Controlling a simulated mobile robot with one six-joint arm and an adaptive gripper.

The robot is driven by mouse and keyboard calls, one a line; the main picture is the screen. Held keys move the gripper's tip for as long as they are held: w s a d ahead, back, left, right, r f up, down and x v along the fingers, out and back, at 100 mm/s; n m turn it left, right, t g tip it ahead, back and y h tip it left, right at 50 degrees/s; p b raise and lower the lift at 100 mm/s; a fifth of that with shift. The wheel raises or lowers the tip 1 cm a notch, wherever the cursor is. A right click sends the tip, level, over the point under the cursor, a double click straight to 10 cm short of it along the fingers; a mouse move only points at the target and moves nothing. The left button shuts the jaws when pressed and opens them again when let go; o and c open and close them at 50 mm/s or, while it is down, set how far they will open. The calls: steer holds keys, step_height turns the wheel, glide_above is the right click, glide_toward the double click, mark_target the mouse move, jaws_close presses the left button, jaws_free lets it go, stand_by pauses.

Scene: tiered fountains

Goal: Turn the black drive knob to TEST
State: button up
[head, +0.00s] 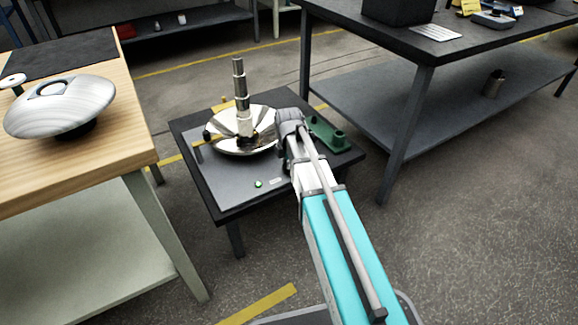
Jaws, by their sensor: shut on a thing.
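My gripper (289,128) is at the right side of a low black table (232,212), just right of a shiny tiered fountain (243,118). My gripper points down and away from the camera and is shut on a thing. My own arm and wrist cover its fingertips. The black drive knob is not visible; its place seems to be hidden behind my gripper. I cannot read a TEST mark or the knob's angle from here. A small green light (258,184) and a pale label (276,181) are on the table's grey plate.
A green part (328,134) sits close to the right of my gripper. A wooden bench (120,135) with a metal bowl (60,105) is at left. A dark workbench (480,45) stands at right.

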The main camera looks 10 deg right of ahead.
steer(key=shift+w, duration=0.1)
stand_by(0.4)
steer(key=o, duration=1.1)
steer(key=shift+o, duration=0.2)
